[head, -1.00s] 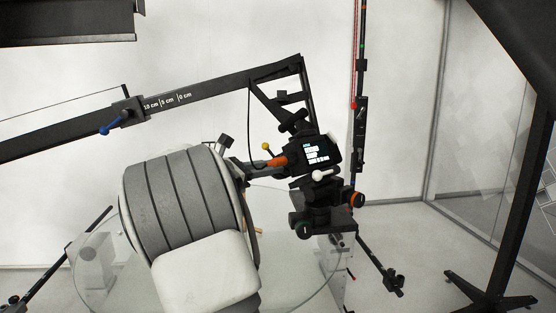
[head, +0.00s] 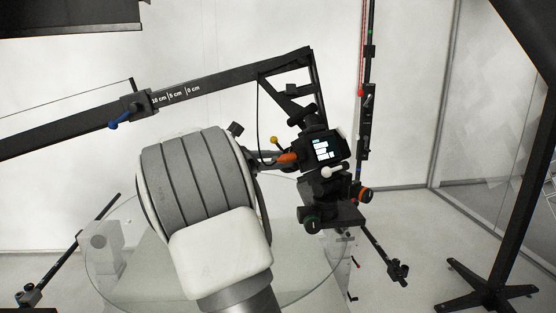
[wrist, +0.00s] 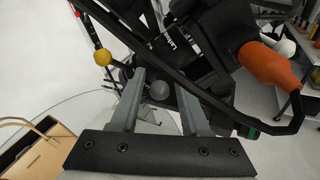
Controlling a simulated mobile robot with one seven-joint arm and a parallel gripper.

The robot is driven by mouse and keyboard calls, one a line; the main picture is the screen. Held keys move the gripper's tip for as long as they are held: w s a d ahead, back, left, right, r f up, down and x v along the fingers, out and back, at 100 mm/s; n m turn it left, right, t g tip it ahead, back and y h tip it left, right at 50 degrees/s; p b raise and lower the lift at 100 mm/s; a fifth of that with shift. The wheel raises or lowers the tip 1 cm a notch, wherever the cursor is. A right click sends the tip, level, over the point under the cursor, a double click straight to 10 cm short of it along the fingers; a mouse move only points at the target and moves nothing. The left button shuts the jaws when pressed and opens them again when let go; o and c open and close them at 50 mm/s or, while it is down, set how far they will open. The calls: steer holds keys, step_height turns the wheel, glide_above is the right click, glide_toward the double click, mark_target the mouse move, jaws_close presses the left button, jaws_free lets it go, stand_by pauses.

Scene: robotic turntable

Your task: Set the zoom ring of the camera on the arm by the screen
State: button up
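The camera (head: 323,148) with a lit screen hangs from the black rig at the end of the long arm. White marks show on the dark camera body (wrist: 172,42) in the wrist view; I cannot tell for sure which part is the zoom ring. My gripper (wrist: 161,80) is open, its two grey fingers apart below the camera body. A round grey knob (wrist: 158,91) shows between the fingers; contact cannot be told. My own arm hides most of the gripper in the head view.
A yellow ball knob (wrist: 102,57) is left of the fingers. A black cable (wrist: 215,105) crosses beside the right finger. A glass turntable (head: 110,270) lies below.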

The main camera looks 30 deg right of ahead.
steer(key=a+r+b, duration=0.2)
steer(key=a, duration=1.5)
steer(key=shift+s+a+r, duration=0.15)
steer(key=shift+s+r, duration=0.15)
steer(key=s+d+f+m+y, duration=0.3)
steer(key=s+f+m+y, duration=0.35)
steer(key=s, duration=0.65)
steer(key=s+a+f+m+t+y, duration=0.2)
steer(key=s+a+f+m+y, duration=0.2)
steer(key=s, duration=0.4)
steer(key=s+a+f+m+t+y, duration=0.3)
steer(key=s+a+f+m+y, duration=0.2)
steer(key=s+a, duration=0.3)
steer(key=shift+a+f+y, duration=0.25)
steer(key=shift+a+y, duration=0.15)
steer(key=shift+y, duration=0.05)
